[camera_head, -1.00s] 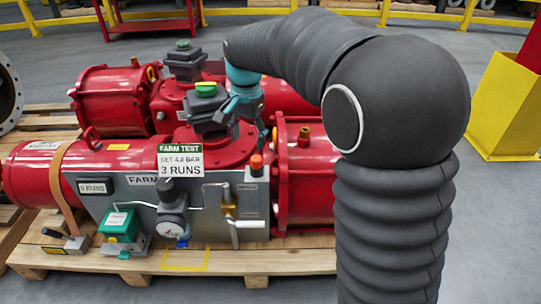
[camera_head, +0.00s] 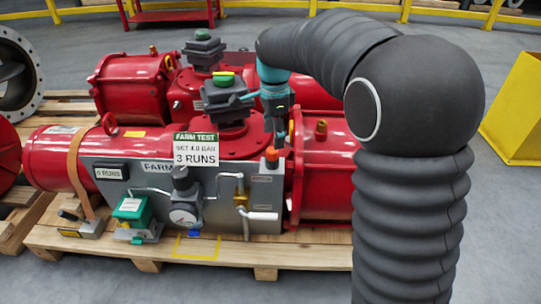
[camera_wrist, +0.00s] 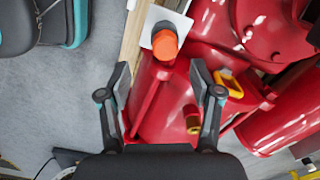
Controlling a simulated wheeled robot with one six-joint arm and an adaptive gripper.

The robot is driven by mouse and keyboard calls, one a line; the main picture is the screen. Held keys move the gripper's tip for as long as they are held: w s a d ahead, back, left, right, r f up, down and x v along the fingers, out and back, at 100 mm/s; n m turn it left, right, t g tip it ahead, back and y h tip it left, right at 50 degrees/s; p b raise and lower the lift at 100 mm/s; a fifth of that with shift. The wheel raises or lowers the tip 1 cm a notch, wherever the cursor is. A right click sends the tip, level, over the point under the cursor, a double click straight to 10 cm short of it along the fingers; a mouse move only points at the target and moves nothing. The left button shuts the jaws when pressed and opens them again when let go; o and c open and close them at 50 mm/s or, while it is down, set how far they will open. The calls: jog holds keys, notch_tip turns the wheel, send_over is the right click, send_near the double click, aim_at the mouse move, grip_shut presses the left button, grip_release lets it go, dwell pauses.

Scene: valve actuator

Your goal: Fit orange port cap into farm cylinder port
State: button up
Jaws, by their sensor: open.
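An orange cap (camera_head: 271,154) stands at the top right of the grey FARM panel (camera_head: 262,205). In the wrist view the orange cap (camera_wrist: 165,45) sits on a grey round post, over a light plate. My gripper (camera_wrist: 160,80) is open and empty; the cap lies beyond its fingertips, between their lines. In the head view my gripper (camera_head: 279,130) points down just above and behind the cap, partly hidden among the red parts.
The red actuator lies on a wooden pallet (camera_head: 205,258). A gauge (camera_head: 184,217), a green-topped valve box (camera_head: 222,90) and pipes crowd the panel side. A yellow loop (camera_wrist: 230,85) is right of the right finger.

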aim_at(272, 150)
jog(key=shift+w+a+f, duration=0.1)
jog(key=shift+w+f, duration=0.05)
jog(key=shift+f, duration=1.5)
jog(key=shift+w+a+f, duration=0.1)
jog(key=shift+w+f, duration=0.05)
jog(key=shift+f, duration=1.5)
grip_shut()
jog(key=shift+r, duration=0.1)
